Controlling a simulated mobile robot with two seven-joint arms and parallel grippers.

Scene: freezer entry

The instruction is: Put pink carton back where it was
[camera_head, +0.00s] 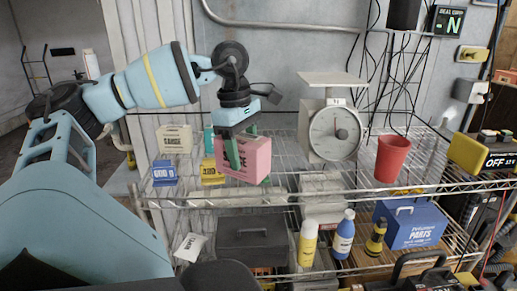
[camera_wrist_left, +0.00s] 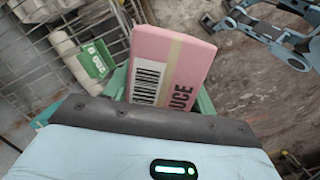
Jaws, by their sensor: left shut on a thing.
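The pink carton (camera_head: 254,160) is held in my left gripper (camera_head: 248,150), at the upper wire shelf (camera_head: 290,196) in the head view. The green fingers are shut on the carton's sides. In the left wrist view the carton (camera_wrist_left: 172,62) sticks out past the fingers, showing a barcode and part of a printed word. I cannot tell whether its underside touches the shelf. My right gripper is not in view.
Left of the carton stand a yellow box (camera_head: 212,171), a blue box (camera_head: 164,173) and a cream box (camera_head: 174,138). A dial scale (camera_head: 333,130) and red cup (camera_head: 391,160) stand right. Bottles (camera_head: 307,243) and a blue parts box (camera_head: 412,226) occupy the lower shelf.

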